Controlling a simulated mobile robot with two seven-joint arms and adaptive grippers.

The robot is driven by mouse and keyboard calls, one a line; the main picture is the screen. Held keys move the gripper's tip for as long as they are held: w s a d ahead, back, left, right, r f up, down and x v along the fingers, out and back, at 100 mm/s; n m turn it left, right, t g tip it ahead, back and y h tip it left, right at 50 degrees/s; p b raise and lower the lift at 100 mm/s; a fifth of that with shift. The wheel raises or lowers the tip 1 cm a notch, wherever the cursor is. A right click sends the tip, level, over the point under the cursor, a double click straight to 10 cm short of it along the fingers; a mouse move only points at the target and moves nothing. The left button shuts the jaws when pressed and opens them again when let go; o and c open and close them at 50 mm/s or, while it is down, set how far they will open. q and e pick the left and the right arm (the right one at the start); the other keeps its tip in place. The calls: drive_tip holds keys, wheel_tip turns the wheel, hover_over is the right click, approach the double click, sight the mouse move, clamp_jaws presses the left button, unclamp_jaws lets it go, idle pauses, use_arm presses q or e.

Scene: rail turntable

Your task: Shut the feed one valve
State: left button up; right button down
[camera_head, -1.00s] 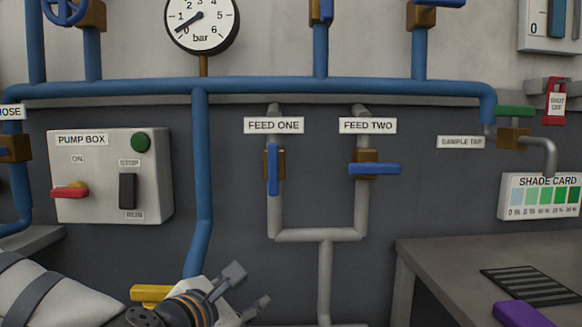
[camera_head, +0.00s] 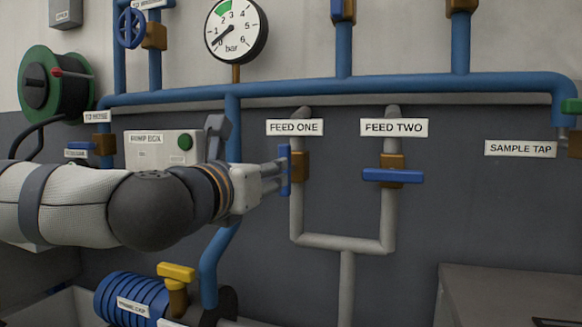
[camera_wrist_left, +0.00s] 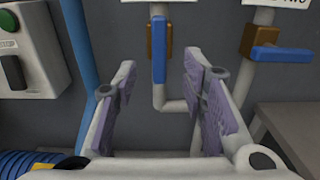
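The feed one valve has a blue handle (camera_head: 285,170) and a brown body (camera_head: 301,167) on the grey pipe under the FEED ONE label (camera_head: 295,127). The handle stands upright, in line with its pipe. My left gripper (camera_head: 278,174) reaches in from the left, its fingertips close to the handle. In the left wrist view, my left gripper (camera_wrist_left: 158,72) has its fingers spread wide, and the blue handle (camera_wrist_left: 159,50) shows in the gap between them. I cannot tell whether a finger touches it. My right gripper is out of view.
The feed two valve (camera_head: 393,176) stands to the right with its blue handle crosswise to its pipe. The pump box (camera_head: 160,150) is behind my left arm. A blue pump (camera_head: 130,300) with a yellow handle is below. A grey bench (camera_head: 500,290) is at lower right.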

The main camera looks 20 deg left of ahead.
use_arm(q)
hover_over(285, 197)
drive_tip(key=w, duration=0.1)
drive_tip(key=shift+w+a+f, duration=0.1)
drive_tip(key=shift+w+a, duration=0.05)
drive_tip(key=shift+a, duration=0.1)
clamp_jaws()
